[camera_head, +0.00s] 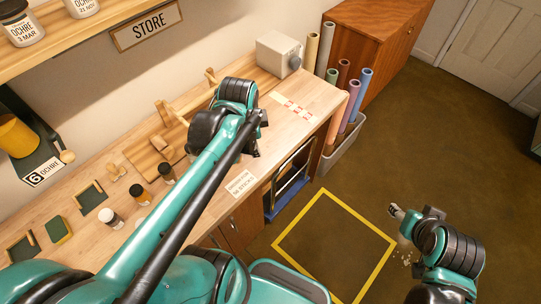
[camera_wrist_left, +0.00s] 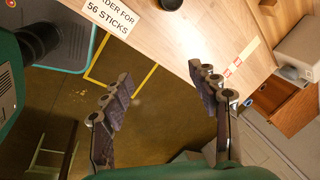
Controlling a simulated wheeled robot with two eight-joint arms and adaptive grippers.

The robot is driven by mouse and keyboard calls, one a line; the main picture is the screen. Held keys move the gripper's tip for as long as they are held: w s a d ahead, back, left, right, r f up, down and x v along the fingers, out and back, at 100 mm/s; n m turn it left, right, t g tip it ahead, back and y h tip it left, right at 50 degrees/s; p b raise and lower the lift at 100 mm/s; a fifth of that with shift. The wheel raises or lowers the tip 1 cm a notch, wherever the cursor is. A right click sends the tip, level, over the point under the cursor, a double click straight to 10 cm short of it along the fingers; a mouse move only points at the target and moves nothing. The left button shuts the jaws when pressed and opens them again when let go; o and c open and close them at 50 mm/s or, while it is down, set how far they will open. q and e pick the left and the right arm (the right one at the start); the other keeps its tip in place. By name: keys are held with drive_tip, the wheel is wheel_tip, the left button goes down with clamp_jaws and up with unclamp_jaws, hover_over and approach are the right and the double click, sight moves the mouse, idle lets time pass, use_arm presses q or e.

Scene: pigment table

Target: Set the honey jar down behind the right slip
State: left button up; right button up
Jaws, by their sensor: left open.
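My left arm reaches across the worktable (camera_head: 320,90) in the head view, and its gripper is mostly hidden there by the arm. In the left wrist view my left gripper (camera_wrist_left: 165,92) is open, with nothing between its fingers, over the table's front edge and the floor. A paper slip (camera_head: 241,183) reading "order for 56 sticks" lies at the front edge; it also shows in the wrist view (camera_wrist_left: 110,14). Small jars, one amber (camera_head: 140,195), one dark-lidded (camera_head: 167,174), stand at the left; I cannot tell which holds honey. My right gripper (camera_head: 399,212) is over the floor, its fingers unclear.
A red-and-white marked strip (camera_head: 293,107) lies on the right of the table. A grey box (camera_head: 279,54) stands at the back. Wooden stands (camera_head: 170,120) and a pale jar (camera_head: 111,218) are left of my arm. A dark round thing (camera_wrist_left: 170,4) is cut off in the wrist view.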

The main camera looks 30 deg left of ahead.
use_arm(q)
drive_tip(key=s+d+n+t, duration=0.3)
drive_tip(key=d+n, duration=0.5)
drive_tip(key=n, duration=0.3)
drive_tip(key=shift+s+r+t+h, duration=0.4)
drive_tip(key=shift+s+r, duration=0.05)
drive_tip(key=shift+s, duration=0.2)
